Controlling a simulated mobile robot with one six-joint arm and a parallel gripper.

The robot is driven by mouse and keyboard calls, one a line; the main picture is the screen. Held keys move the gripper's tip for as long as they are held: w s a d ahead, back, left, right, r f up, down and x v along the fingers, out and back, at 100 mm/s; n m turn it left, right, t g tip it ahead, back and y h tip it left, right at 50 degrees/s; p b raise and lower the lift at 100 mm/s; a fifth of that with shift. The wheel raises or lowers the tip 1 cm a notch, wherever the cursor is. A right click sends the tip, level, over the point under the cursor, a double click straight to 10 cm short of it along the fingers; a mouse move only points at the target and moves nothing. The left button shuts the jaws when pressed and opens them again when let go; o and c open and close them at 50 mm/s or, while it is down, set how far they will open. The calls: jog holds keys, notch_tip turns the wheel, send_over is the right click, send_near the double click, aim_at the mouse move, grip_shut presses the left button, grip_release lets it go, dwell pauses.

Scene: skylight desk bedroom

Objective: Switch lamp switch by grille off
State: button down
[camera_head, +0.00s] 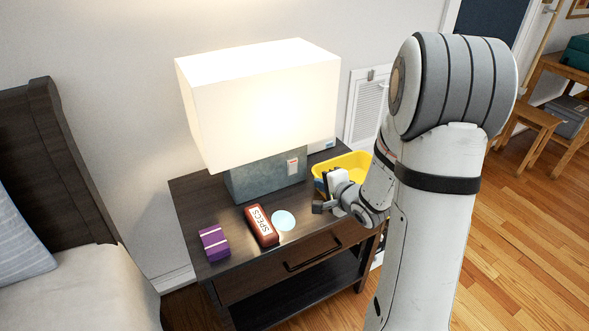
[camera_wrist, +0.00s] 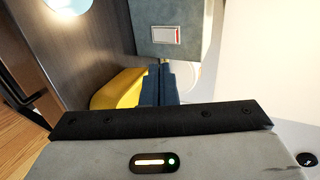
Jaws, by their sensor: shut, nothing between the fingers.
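The lamp switch (camera_head: 293,167) is a small pale plate with red on it, on the front of the blue-grey lamp base (camera_head: 255,184). The lamp's white shade (camera_head: 245,110) glows, so the lamp is lit. The grille (camera_head: 368,105) is a white louvred panel on the wall right of the lamp. My gripper (camera_head: 326,180) is right of the switch and apart from it. In the wrist view my gripper's dark blue fingers (camera_wrist: 163,84) are shut and empty, pointing toward the lamp base, with the switch (camera_wrist: 166,35) beyond the tips.
A yellow bin (camera_head: 352,162) stands behind my gripper on the dark nightstand (camera_head: 190,208). A pale round disc (camera_head: 283,220), a red SPECS case (camera_head: 261,226) and a purple box (camera_head: 214,243) lie in front of the lamp. The shade overhangs the base.

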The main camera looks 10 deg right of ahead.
jog(key=b, duration=0.1)
send_near(292, 165)
notch_tip(292, 165, down, 3)
jog(key=w, duration=0.2)
jog(key=w+a, duration=0.1)
jog(key=shift+w+a, duration=0.1)
jog(key=shift+w, duration=0.3)
jog(key=shift+w+a, duration=0.2)
jog(key=shift+w, duration=0.55)
jog(key=shift+r, duration=0.1)
